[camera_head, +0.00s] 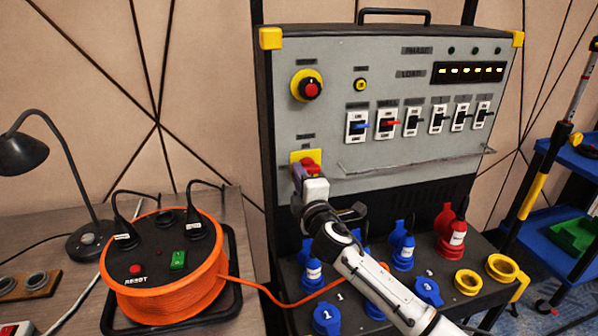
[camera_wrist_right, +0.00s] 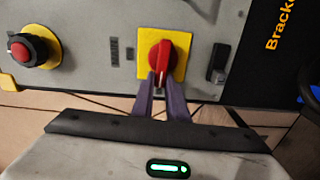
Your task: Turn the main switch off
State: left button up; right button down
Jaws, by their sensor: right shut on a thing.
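The main switch (camera_head: 309,163) is a red rotary handle on a yellow plate, low on the left side of the grey panel. In the right wrist view the red handle (camera_wrist_right: 160,62) points along the picture's vertical, on its yellow plate (camera_wrist_right: 180,55). My right gripper (camera_head: 301,171) is at the switch, and its purple fingers (camera_wrist_right: 158,84) are shut on the lower end of the handle. In the head view the gripper partly hides the switch. My left gripper is not in view.
A red emergency button (camera_head: 311,89) sits above the switch. A row of breakers (camera_head: 412,121) and a horizontal rail (camera_head: 412,161) lie to the right. Blue and red sockets (camera_head: 402,252) stand below. An orange cable reel (camera_head: 165,270) and a lamp (camera_head: 24,153) stand left.

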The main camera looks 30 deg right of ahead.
jog(key=shift+f+n, duration=0.15)
jog(key=shift+n, duration=0.25)
jog(key=c, duration=1.7)
grip_release()
jog(key=shift+c, duration=0.2)
jog(key=shift+s, duration=0.1)
jog(key=v, duration=1)
